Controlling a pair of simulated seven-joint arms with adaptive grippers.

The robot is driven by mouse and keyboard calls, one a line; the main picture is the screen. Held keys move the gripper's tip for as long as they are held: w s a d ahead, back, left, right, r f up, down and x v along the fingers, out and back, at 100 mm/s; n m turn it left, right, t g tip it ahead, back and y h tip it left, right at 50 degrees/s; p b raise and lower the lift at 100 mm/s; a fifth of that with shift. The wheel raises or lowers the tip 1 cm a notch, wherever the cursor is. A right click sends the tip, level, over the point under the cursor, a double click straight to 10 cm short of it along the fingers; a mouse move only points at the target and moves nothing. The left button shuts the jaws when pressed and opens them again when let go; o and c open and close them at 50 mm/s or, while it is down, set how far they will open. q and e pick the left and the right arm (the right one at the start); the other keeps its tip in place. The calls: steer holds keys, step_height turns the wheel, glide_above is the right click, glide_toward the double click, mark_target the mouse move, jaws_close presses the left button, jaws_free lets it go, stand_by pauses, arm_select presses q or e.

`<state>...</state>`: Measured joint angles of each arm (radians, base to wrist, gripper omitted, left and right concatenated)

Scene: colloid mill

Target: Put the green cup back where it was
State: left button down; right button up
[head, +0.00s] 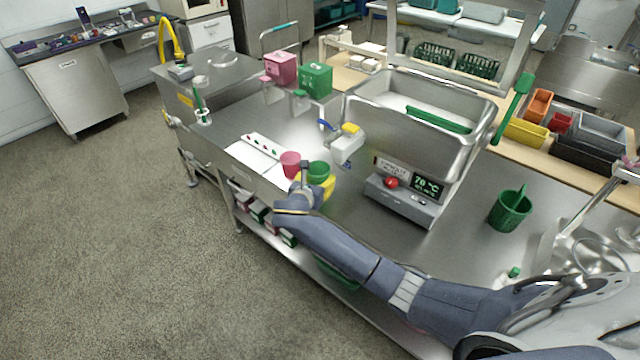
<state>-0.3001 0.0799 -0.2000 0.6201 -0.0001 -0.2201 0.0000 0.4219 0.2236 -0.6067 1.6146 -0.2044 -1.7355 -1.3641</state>
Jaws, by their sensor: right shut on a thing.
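The green cup (318,170) is at the front middle of the steel table, close to its front-left edge. My right gripper (306,174) is at the cup's left side and shut on it; its fingers are small and partly hidden by my own wrist. I cannot tell whether the cup touches the table. A pink cup (290,160) stands just left of it. A yellow cup-like thing (328,187) shows below and right of it, partly hidden by the green cup and my arm. My left gripper is not in view.
A white panel with coloured marks (263,146) lies left of the cups. A steel machine with a display (428,186) stands to the right. Pink (280,68) and green (315,80) boxes stand behind.

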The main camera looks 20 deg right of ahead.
mark_target(320, 184)
steer(key=shift+w+d, duration=0.2)
steer(key=shift+w, duration=0.05)
steer(key=shift+w+d+f, duration=0.2)
steer(key=shift+w+f, duration=0.05)
steer(key=shift+f, duration=0.45)
steer(key=shift+w+d+f, duration=0.2)
steer(key=shift+f, duration=0.85)
steer(key=shift+f, duration=0.2)
steer(key=o, duration=1.2)
steer(key=shift+o, duration=0.2)
steer(key=shift+r, duration=0.1)
